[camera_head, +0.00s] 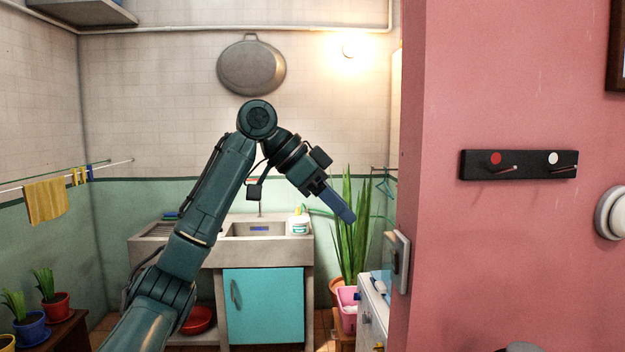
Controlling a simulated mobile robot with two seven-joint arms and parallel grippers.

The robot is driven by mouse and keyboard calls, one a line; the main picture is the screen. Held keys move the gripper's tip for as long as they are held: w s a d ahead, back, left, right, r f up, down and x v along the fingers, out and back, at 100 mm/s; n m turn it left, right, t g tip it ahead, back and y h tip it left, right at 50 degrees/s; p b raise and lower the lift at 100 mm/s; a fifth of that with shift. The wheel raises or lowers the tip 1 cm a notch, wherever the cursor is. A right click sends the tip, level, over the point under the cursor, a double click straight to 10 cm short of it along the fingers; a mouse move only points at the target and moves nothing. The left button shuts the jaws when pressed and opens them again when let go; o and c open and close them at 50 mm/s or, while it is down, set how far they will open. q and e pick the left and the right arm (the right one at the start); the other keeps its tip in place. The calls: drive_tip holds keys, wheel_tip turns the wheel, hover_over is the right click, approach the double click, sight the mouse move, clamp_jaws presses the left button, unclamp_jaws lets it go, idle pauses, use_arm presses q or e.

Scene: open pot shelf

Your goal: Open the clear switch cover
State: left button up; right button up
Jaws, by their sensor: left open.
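A switch (397,262) with a pale plate sits on the narrow end face of the pink wall, seen nearly edge-on. A clear cover on it is too small and too oblique to make out, so I cannot tell its position. My left gripper (340,205) is in front of the sink area, up and to the left of the switch and apart from it. Its blue fingers overlap in this view and point down to the right. It is open, with nothing seen between the fingers. My right gripper is not in view.
The pink wall (500,260) fills the right side, with a black hook rack (518,165) on it. A tall plant (352,230) and a white appliance (373,305) stand left of the switch. A concrete sink (268,229) is behind my left arm.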

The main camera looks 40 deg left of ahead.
use_arm(q)
drive_tip(key=v, duration=1.1)
drive_tip(key=shift+s, duration=0.25)
drive_tip(key=shift+a+r, duration=0.1)
